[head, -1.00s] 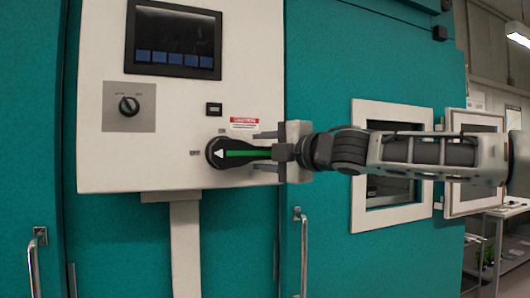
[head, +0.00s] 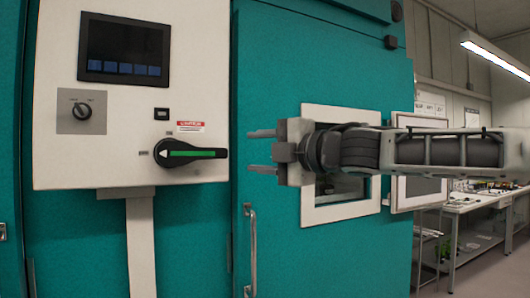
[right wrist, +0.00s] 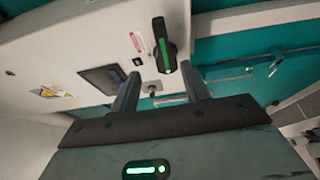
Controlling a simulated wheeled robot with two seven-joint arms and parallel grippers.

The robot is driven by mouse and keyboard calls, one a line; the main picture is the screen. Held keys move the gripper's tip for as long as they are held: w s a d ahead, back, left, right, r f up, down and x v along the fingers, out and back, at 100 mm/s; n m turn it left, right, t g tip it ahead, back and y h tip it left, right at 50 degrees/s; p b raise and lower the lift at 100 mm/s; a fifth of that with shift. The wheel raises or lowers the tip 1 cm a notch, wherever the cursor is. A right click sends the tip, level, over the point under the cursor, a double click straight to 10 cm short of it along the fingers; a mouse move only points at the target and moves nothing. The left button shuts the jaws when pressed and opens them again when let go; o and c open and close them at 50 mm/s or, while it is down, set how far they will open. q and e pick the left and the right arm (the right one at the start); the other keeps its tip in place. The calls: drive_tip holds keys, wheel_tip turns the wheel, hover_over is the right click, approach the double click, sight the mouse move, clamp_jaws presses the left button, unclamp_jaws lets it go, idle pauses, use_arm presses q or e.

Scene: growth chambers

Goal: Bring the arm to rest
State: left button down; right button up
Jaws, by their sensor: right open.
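My right gripper (head: 262,151) is open and empty, its two fingers pointing left toward the white control panel (head: 60,160). A clear gap separates the fingertips from the black rotary handle (head: 190,153) with its green stripe. The handle lies level, with its white arrow pointing left. In the right wrist view, the handle (right wrist: 164,45) shows beyond the open fingers of the right gripper (right wrist: 160,85), with nothing between them. My right arm reaches in from the right, level, in front of the teal chamber. My left gripper is not in view.
The panel carries a dark screen (head: 123,49) and a small knob (head: 82,110). Behind my arm is a white-framed window (head: 310,205) with an open white-framed pane (head: 402,190). A vertical door handle (head: 252,250) stands below the gripper. A bench (head: 465,205) is at the far right.

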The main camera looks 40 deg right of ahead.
drive_tip(key=shift+w+f, duration=0.1)
idle(0.5)
drive_tip(key=w+a+f+m+g+y, duration=0.1)
drive_tip(key=w+f+m, duration=0.15)
drive_tip(key=f, duration=0.85)
drive_tip(key=w+a+f+m+g+y, duration=0.15)
drive_tip(key=w+f, duration=0.25)
drive_tip(key=f, duration=0.8)
drive_tip(key=s+a+f+m+g, duration=0.1)
drive_tip(key=s+a+f, duration=0.1)
drive_tip(key=f, duration=0.7)
drive_tip(key=s+a+f+m+g, duration=0.1)
drive_tip(key=a+f+m, duration=0.15)
drive_tip(key=f, duration=0.65)
drive_tip(key=s+a+f+m+g+h, duration=0.1)
drive_tip(key=s+a+f+m, duration=0.3)
drive_tip(key=s+a+f, duration=0.4)
drive_tip(key=s+a+f+m+g, duration=0.2)
drive_tip(key=s+a+f+m, duration=0.3)
drive_tip(key=s+a+f, duration=0.4)
drive_tip(key=s+f, duration=0.3)
drive_tip(key=f, duration=0.4)
drive_tip(key=shift+a+f+h, duration=0.2)
drive_tip(key=shift+a+h, duration=0.1)
drive_tip(key=shift+h, duration=0.05)
